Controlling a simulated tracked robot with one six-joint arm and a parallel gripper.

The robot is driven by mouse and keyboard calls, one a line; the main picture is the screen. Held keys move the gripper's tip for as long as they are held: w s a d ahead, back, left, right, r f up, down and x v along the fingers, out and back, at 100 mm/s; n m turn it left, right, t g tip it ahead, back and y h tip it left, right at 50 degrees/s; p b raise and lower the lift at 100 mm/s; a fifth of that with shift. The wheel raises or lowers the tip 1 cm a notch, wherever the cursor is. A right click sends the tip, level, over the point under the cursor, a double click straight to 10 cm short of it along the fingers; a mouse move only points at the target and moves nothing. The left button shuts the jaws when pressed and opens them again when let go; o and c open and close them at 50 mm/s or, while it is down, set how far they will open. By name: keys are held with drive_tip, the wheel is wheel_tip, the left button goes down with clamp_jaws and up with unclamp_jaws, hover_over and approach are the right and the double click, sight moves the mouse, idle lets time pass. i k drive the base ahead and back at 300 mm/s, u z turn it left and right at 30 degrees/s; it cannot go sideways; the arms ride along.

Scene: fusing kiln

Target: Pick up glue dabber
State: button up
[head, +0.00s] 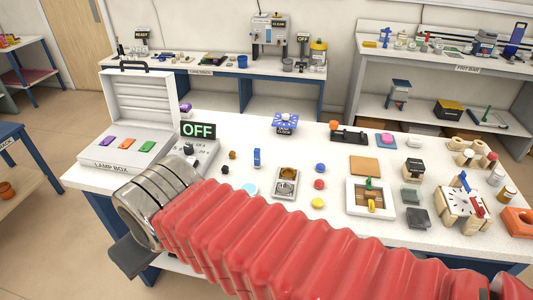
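I cannot tell for sure which small item is the glue dabber. On the white worktable (310,142), a blue upright piece (257,158) stands near the middle, with small brown pieces (232,155) left of it. A white-framed tray (352,206) holds a green-topped piece (370,184) and a yellow piece (375,205). A wooden holder (452,212) at the right carries blue and red pieces. My red-sleeved arm crosses the front. Its metal wrist is at the table's front left edge, with a dark part of my gripper (131,256) below it. The fingertips are not clearly visible.
The lamp box (115,165) stands open at the left, beside an OFF display (198,130). Coloured discs (319,184), a grey-framed square dish (286,183) and dark blocks (417,218) lie on the table. The strip behind the discs is fairly clear.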

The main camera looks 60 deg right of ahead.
sight(257, 152)
drive_tip(key=z, duration=0.6)
drive_tip(key=i, duration=0.85)
drive_tip(key=z, duration=0.5)
